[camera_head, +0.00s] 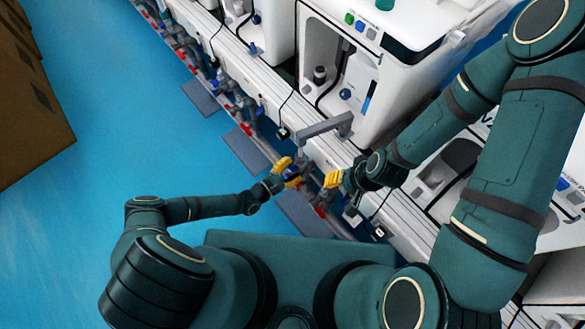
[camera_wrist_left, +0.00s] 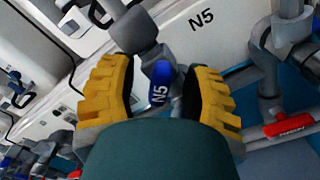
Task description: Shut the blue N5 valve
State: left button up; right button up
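The blue N5 valve handle (camera_wrist_left: 160,82) stands between the two yellow fingers of my left gripper (camera_wrist_left: 160,70) in the left wrist view. The fingers are spread apart with a gap visible on each side of the handle. The handle's lower end is hidden behind the gripper body. In the head view, my left gripper (camera_head: 285,168) is at the pipe row, with the blue handle (camera_head: 292,174) at its fingers. My right gripper (camera_head: 333,179) is just to the right, beside the white rail. Its yellow fingers look close together, but I cannot tell whether they are shut.
A red valve handle (camera_wrist_left: 288,126) is on a grey pipe to the right in the left wrist view. The white panel (camera_wrist_left: 225,35) behind carries an N5 label. Brown boxes (camera_head: 30,100) stand at left; blue floor (camera_head: 110,120) between is clear.

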aim_at(300, 151)
pick_arm(q)
notch_tip(300, 151, up, 10)
dwell(0.8)
